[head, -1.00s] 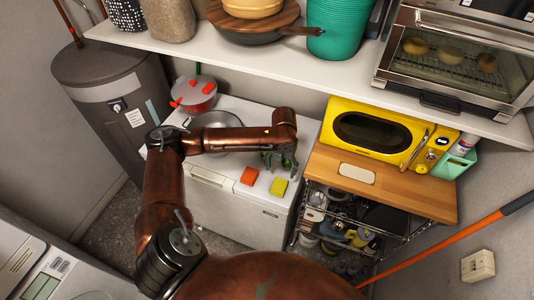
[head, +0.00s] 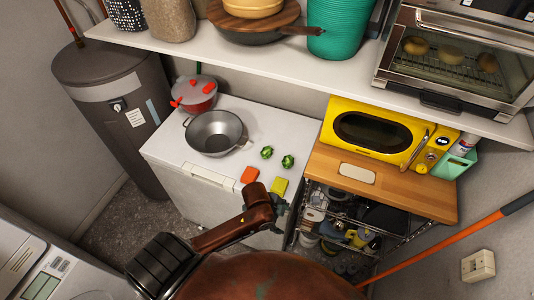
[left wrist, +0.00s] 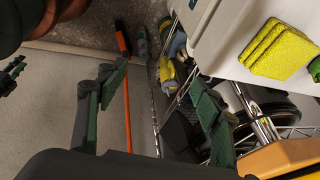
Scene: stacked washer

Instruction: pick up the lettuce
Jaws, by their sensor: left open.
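Two small green leafy heads, which look like lettuce, lie on the white chest top in the head view: one on the left (head: 267,152) and one on the right (head: 288,161). My left gripper (head: 279,206) is in front of and below them, past the chest's front edge, apart from both. In the left wrist view my left gripper (left wrist: 152,78) has its two fingers spread, with nothing between them.
An orange block (head: 250,175) and a yellow sponge (head: 279,187) lie near the chest's (head: 190,170) front edge. A metal pan (head: 214,133) and red pot (head: 195,93) stand behind. A wire rack under a wooden board (head: 410,193) is at right; a shelf overhangs.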

